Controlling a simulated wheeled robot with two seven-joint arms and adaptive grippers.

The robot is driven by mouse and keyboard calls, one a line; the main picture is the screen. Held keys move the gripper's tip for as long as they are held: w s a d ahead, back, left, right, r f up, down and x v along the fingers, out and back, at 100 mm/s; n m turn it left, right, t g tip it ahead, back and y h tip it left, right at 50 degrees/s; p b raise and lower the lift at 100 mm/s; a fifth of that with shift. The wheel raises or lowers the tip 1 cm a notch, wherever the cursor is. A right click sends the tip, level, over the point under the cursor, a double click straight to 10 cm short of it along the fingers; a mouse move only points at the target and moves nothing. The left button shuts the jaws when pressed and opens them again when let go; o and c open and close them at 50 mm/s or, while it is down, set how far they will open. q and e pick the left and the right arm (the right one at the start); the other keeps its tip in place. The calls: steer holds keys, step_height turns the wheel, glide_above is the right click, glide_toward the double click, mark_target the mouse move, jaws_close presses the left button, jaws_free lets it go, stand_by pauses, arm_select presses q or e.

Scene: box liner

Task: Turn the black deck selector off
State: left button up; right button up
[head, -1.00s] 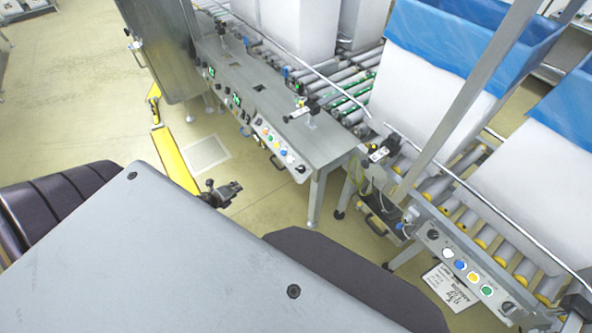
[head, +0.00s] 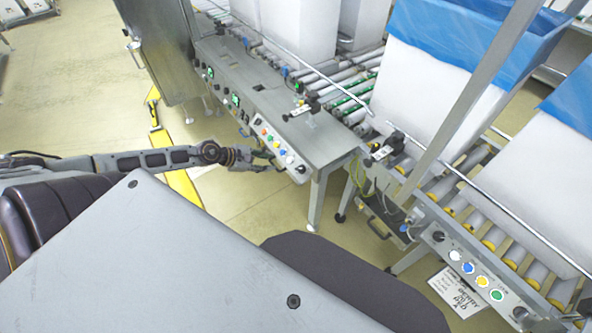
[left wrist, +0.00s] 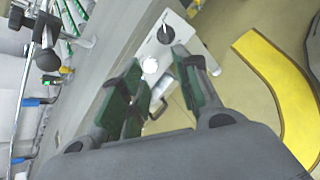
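The black deck selector (head: 301,169) is a small dark knob at the right end of a light button panel (head: 271,141) on the front of the steel machine. In the left wrist view a black knob (left wrist: 166,34) shows on the panel, beyond a white button (left wrist: 150,66). My left gripper (head: 268,158) is just in front of the panel, left of the selector. In the left wrist view its green-padded fingers (left wrist: 158,80) are apart with nothing held between them. I cannot tell whether they touch the panel. My right gripper is not in view.
A second panel (head: 470,268) with coloured buttons and black knobs stands at the right by a roller conveyor. Blue-lined white boxes (head: 430,80) stand behind. A yellow floor marking (head: 184,186) crosses the open floor at left.

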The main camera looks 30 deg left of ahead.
arm_select(q)
steer(key=shift+s+d+r+m+g, duration=0.1)
steer(key=shift+d+r+m+g, duration=0.05)
steer(key=shift+d+m, duration=0.3)
steer(key=shift+s+d+r+m+g, duration=0.15)
steer(key=shift+d+m, duration=0.15)
steer(key=shift+m, duration=0.15)
steer(key=shift+w+d+f, duration=0.1)
steer(key=shift+w+f, duration=0.1)
steer(key=shift+w, duration=0.1)
